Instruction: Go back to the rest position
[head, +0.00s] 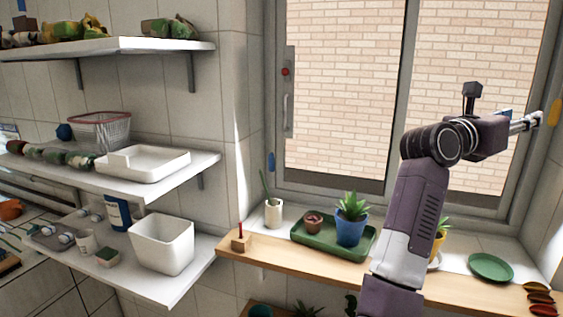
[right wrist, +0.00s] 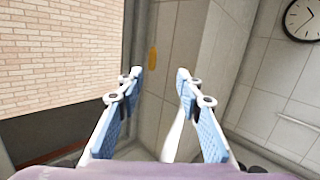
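My right arm rises in front of the window in the head view, with its forearm upright and its wrist bent to the right. My right gripper (head: 538,121) points right, toward the window frame's right side. In the right wrist view its two blue-padded fingers (right wrist: 160,78) are apart, with nothing between them. Behind them are the window edge and a tiled wall. My left gripper is not in view.
A wooden sill (head: 285,262) runs below the window. It bears a green tray (head: 325,244) with a blue-potted plant (head: 350,228), and a green plate (head: 490,267). White shelves (head: 205,165) with containers stand at left. A wall clock (right wrist: 303,18) hangs at right.

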